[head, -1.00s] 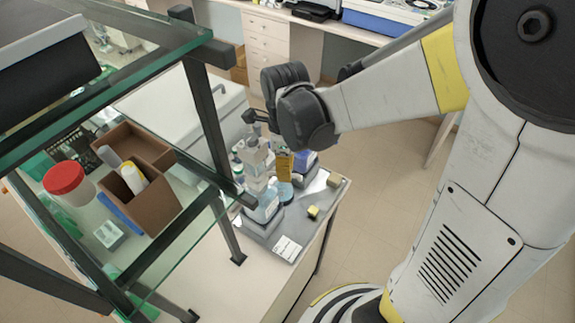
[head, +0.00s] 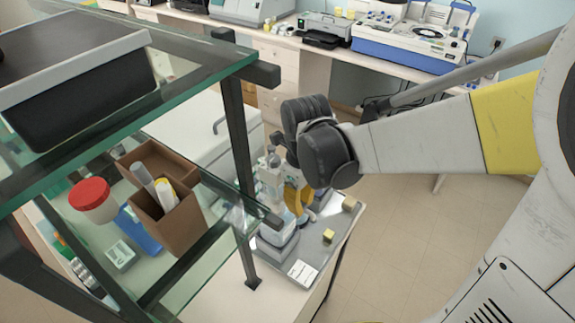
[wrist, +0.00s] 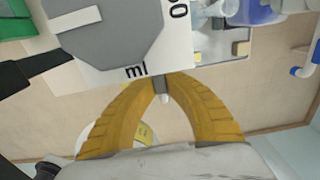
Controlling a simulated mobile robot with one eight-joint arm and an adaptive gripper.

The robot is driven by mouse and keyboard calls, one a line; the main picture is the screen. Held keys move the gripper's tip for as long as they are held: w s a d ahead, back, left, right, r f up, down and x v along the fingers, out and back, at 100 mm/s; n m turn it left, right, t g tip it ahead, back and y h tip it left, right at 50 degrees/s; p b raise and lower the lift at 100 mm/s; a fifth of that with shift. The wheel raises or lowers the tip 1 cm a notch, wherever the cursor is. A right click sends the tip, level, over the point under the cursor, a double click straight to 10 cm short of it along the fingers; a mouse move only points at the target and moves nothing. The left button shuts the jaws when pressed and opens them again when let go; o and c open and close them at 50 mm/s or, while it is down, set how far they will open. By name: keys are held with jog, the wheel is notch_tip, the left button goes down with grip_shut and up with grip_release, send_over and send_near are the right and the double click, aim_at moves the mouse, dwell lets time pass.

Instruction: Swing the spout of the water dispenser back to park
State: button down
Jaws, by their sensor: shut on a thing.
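The water dispenser (head: 268,183) is a pale upright unit on the tray at the table's near end, partly behind the shelf post and my arm. In the wrist view, a large white and grey panel marked "ml" (wrist: 120,35), apparently the dispenser's face, fills the top left. My gripper (head: 297,200) is at the dispenser's right side. In the wrist view its yellow fingers (wrist: 162,84) meet at their tips on a small pale grey peg, apparently the spout (wrist: 162,98). Most of the spout is hidden by the fingers.
A glass shelf (head: 190,262) with dark posts stands close on the left, holding a brown box (head: 180,228) and a red-lidded jar (head: 92,200). Small yellowish blocks (head: 328,236) lie on the tray (head: 322,262). The floor to the right is open.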

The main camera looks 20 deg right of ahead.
jog(key=c, duration=1.4)
grip_release()
notch_tip(320, 180, up, 12)
